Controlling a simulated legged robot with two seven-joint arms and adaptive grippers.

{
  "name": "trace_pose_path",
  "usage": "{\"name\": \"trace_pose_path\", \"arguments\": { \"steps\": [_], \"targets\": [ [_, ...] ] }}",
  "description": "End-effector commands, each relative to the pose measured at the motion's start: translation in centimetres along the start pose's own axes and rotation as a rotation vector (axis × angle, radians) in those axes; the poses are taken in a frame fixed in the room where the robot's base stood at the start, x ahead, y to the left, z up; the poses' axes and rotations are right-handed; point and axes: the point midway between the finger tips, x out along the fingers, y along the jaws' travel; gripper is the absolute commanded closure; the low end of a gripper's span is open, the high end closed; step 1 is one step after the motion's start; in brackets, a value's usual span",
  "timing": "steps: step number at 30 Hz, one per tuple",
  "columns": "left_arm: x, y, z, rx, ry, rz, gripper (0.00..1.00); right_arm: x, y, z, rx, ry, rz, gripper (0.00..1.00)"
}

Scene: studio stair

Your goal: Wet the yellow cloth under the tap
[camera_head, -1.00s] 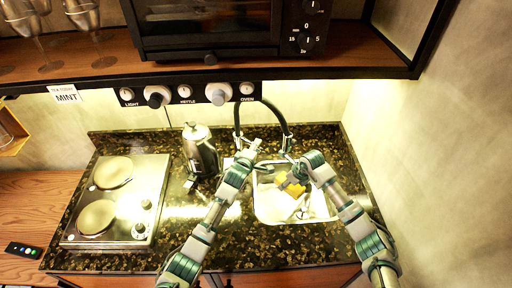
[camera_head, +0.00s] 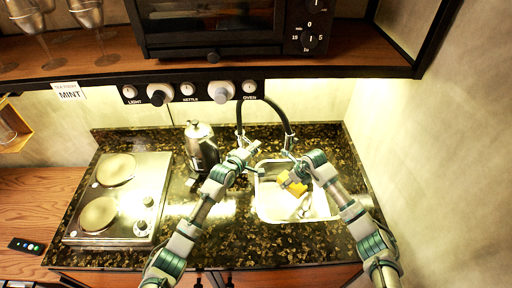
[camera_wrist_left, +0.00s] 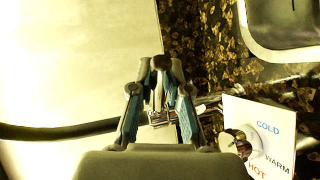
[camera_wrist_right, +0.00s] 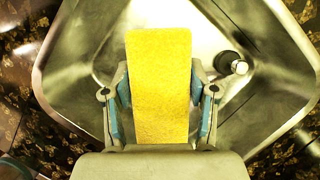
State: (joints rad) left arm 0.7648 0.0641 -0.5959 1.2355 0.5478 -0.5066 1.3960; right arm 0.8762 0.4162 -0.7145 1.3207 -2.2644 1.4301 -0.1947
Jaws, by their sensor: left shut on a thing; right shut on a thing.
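The yellow cloth (camera_head: 292,184) hangs over the sink basin (camera_head: 270,213) at the right of the counter. In the right wrist view the cloth (camera_wrist_right: 160,85) is a flat, thick-looking strip between the fingers of my right gripper (camera_wrist_right: 160,112), which is shut on it above the basin. The tap's black hose (camera_head: 268,103) arches behind the sink. My left gripper (camera_head: 250,153) is at the tap, left of the cloth. In the left wrist view its fingers (camera_wrist_left: 160,85) are shut on a chrome tap lever (camera_wrist_left: 157,103). I cannot make out a water stream.
A COLD, WARM, HOT label (camera_wrist_left: 262,140) is beside the tap. A metal kettle (camera_head: 203,150) stands just left of my left gripper. A two-plate hob (camera_head: 140,205) is further left. A shelf with an oven (camera_head: 210,30) overhangs the back; a wall bounds the right.

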Motion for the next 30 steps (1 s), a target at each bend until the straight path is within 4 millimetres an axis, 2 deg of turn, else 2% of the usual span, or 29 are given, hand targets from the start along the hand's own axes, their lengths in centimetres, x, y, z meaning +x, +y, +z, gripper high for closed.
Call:
{"name": "trace_pose_path", "arguments": {
  "steps": [1,6,7,9,10,22,26,30],
  "targets": [
    [0.0,-0.6,0.1,-0.001,-0.002,-0.010,1.00,0.0,0.0,0.0,0.000,0.000,0.000,0.70],
    [0.0,-0.6,0.1,-0.001,-0.001,-0.011,1.00,0.0,0.0,0.0,0.000,0.000,0.000,0.70],
    [0.1,-0.6,0.1,-0.001,-0.001,-0.012,0.79,0.0,0.0,0.0,0.000,0.000,0.000,0.70],
    [0.1,-0.6,0.1,-0.001,-0.001,-0.011,0.62,0.0,0.0,0.0,0.000,0.000,0.000,0.70],
    [0.0,-0.6,0.1,-0.001,-0.001,-0.010,0.58,0.0,0.0,0.0,0.000,0.000,0.000,0.70],
    [-0.6,-0.3,0.1,-0.001,0.000,-0.004,0.58,-0.1,0.0,0.0,0.000,-0.001,-0.001,0.70],
    [-2.4,-0.3,0.1,-0.002,-0.001,-0.003,0.58,-0.1,0.0,0.0,0.000,-0.001,-0.001,0.70],
    [-5.3,-0.4,0.1,-0.001,0.000,-0.004,0.58,-0.1,0.1,0.0,0.000,-0.001,-0.001,0.70]
  ]
}}
